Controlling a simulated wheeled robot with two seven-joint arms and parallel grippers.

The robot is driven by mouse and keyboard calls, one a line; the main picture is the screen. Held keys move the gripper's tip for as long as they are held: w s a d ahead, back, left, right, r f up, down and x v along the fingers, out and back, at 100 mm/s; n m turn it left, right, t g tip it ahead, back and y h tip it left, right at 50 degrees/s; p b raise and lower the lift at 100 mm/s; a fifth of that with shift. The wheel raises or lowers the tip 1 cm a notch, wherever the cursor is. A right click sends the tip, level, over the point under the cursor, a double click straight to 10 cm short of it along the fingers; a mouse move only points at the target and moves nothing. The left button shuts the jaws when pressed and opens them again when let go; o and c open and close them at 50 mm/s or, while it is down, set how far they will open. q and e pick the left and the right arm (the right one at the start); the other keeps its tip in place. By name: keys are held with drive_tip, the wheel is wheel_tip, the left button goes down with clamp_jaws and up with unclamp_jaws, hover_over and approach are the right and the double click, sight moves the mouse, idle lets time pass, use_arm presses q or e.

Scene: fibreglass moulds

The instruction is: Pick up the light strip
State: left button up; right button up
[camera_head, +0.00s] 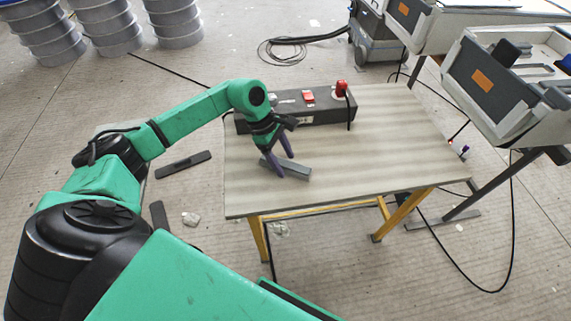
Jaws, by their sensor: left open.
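A short grey strip (297,170), which looks like the light strip, lies on the wooden-topped table (370,150), left of the middle. My left gripper (281,163) comes in from the left and points down at the strip. Its two dark purple fingers are apart, one on the strip's near side and one toward its far side. I cannot tell whether they touch it. The fingers hide part of the strip. My right gripper is not in view.
A dark box (318,112) with a red switch and red plug (341,88) stands along the table's back edge, close behind my left gripper. Moulds on stands (500,85) are at the right. Cables and dark bars (183,165) lie on the floor. The table's right half is clear.

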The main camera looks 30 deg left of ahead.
use_arm(q)
clamp_jaws()
drive_tip(key=shift+r, duration=0.1)
